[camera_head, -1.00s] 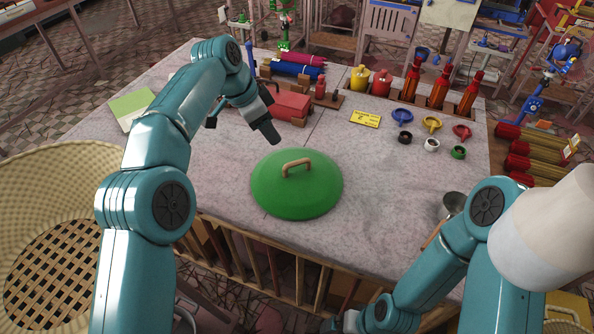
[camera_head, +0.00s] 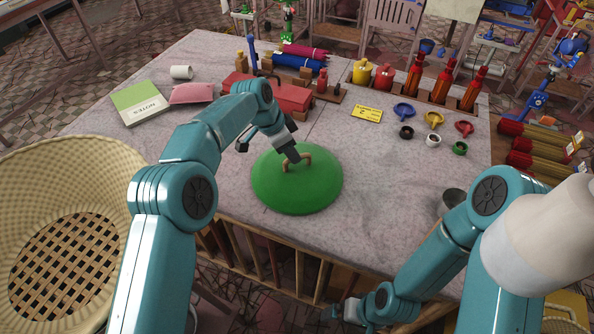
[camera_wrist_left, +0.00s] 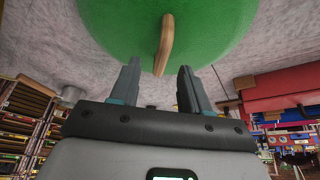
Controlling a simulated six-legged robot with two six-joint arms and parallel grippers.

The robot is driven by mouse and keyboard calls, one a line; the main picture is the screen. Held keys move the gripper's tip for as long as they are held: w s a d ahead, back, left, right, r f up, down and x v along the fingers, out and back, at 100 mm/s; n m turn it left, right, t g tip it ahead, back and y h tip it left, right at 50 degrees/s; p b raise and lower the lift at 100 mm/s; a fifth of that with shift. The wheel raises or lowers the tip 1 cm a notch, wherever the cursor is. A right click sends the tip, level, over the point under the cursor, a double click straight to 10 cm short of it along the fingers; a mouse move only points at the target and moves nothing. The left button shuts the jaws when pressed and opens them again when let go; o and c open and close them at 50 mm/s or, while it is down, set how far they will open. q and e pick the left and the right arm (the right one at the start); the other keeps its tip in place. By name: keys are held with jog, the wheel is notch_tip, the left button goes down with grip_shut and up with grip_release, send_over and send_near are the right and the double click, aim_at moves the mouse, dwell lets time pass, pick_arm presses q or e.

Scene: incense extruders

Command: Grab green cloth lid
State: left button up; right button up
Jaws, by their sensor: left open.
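The green cloth lid (camera_head: 298,192) is a round dome with a tan arched handle (camera_head: 305,156), lying near the front middle of the table. It also shows in the left wrist view (camera_wrist_left: 110,25), with its handle (camera_wrist_left: 165,45) between and just beyond my fingertips. My left gripper (camera_head: 291,158) is over the lid close to the handle; in the left wrist view its two fingers (camera_wrist_left: 158,78) are apart with nothing held. My right gripper (camera_head: 345,312) is low at the table's front side, away from the lid; its jaws are too unclear to read.
A red box (camera_head: 290,98) stands behind the lid. A green notes book (camera_head: 146,101), a pink item (camera_head: 192,93) and a white roll (camera_head: 181,72) lie at left. Small funnels, rings and a yellow card (camera_head: 367,114) are at right. A wicker basket (camera_head: 60,170) stands left of the table.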

aim_at(297, 167)
pick_arm(q)
jog(key=x, duration=0.2)
jog(key=shift+w+d+f+p, duration=0.15)
jog(key=shift+d+f+p, duration=0.1)
jog(key=shift+d+p, duration=0.1)
jog(key=shift+w+f, duration=0.1)
jog(key=shift+f, duration=0.3)
grip_shut()
